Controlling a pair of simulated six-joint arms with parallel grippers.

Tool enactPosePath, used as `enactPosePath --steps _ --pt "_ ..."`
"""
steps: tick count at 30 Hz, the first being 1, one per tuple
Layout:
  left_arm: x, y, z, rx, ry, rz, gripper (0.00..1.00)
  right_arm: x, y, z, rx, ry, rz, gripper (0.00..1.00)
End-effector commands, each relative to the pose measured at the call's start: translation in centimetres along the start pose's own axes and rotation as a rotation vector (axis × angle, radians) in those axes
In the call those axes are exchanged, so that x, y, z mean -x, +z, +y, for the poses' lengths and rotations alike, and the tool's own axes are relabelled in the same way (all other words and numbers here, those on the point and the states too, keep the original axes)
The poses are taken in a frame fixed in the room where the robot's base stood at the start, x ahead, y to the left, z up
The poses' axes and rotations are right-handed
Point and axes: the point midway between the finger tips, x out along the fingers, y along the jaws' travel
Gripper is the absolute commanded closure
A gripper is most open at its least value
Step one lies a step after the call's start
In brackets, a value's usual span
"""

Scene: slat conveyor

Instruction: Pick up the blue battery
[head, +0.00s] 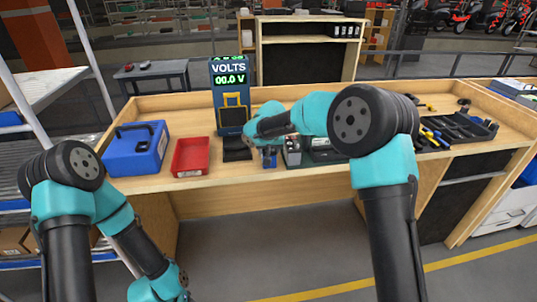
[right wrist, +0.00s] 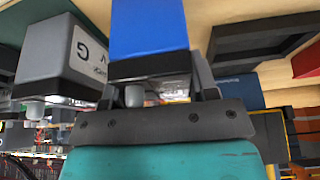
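The blue battery (right wrist: 150,30) fills the upper middle of the right wrist view, its terminals pointing down toward my right gripper (right wrist: 155,90). Dark fingers show at both sides of it, their tips hidden by the battery; I cannot tell whether they touch it. In the head view the blue battery (head: 270,159) stands near the bench's front edge, just under my right gripper (head: 267,143), which is mostly hidden by its own arm. A grey battery (right wrist: 62,50) is close beside the blue one. My left arm runs off the bottom of the head view; its fingers do not show.
The bench (head: 215,187) also holds a blue box (head: 133,158), a red tray (head: 190,157), a voltmeter display (head: 229,80) and a black tray (head: 237,150). Dark tool trays (head: 455,130) lie at the right. Bare wood shows between the trays and the back edge.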

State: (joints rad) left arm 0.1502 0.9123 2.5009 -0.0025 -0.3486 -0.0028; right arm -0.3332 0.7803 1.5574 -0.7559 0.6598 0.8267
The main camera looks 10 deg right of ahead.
Motion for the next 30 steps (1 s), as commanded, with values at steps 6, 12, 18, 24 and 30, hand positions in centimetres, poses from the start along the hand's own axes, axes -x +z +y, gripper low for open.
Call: enactPosePath --steps 6,12,18,24,30 --pt "0.0 0.0 0.0 0.000 0.000 0.000 0.57 0.0 0.0 0.0 0.000 0.000 0.000 0.68" --pt "0.0 0.0 0.0 0.000 0.000 0.000 0.57 0.1 0.0 0.0 0.000 0.000 0.001 0.78" --pt "0.0 0.0 0.0 0.000 0.000 0.000 0.57 0.2 -0.1 0.0 0.000 0.000 0.001 0.78" --pt "0.0 0.0 0.0 0.000 0.000 0.000 0.57 1.2 -0.6 0.0 -0.001 -0.001 0.003 0.78" --pt "0.0 0.0 0.0 0.000 0.000 0.000 0.57 2.9 -1.3 0.0 0.000 -0.001 0.003 0.78"
